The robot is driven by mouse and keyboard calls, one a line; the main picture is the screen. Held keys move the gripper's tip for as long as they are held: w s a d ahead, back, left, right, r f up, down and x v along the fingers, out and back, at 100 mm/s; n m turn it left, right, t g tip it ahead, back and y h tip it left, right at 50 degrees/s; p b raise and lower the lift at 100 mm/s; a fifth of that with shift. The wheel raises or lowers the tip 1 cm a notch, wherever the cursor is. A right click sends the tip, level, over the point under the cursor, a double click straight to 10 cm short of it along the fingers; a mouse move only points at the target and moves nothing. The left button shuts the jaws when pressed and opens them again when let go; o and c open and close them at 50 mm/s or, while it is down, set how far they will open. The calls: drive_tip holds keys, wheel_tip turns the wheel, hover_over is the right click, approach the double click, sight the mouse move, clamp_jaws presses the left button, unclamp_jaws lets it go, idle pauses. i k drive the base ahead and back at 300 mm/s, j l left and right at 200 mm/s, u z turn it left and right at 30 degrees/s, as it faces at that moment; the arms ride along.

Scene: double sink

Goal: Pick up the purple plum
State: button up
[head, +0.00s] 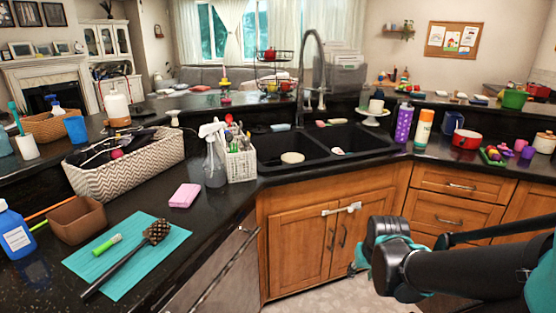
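A small round purple thing (528,152), which looks like the plum, sits on the dark counter at the far right. It is too small to be sure of. Other small purple and green pieces lie just left of it on a green holder (492,155). My gripper (360,260) is at the lower right, in front of the wooden cabinet doors and below counter height. It is well to the left of and nearer than the purple thing. Its teal finger parts show at its left side, but the fingertips are mostly hidden, so I cannot tell its opening.
A red pot (466,138), an orange-and-white bottle (424,128) and a tall purple bottle (403,122) stand left of the purple thing. The black double sink (320,147) is at the centre. Floor shows below the cabinets.

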sight(496, 158)
drive_tip(key=i+u, duration=0.15)
drive_tip(key=i, duration=0.45)
drive_tip(key=i+l+u, duration=0.2)
drive_tip(key=i, duration=0.4)
drive_tip(key=z, duration=1.95)
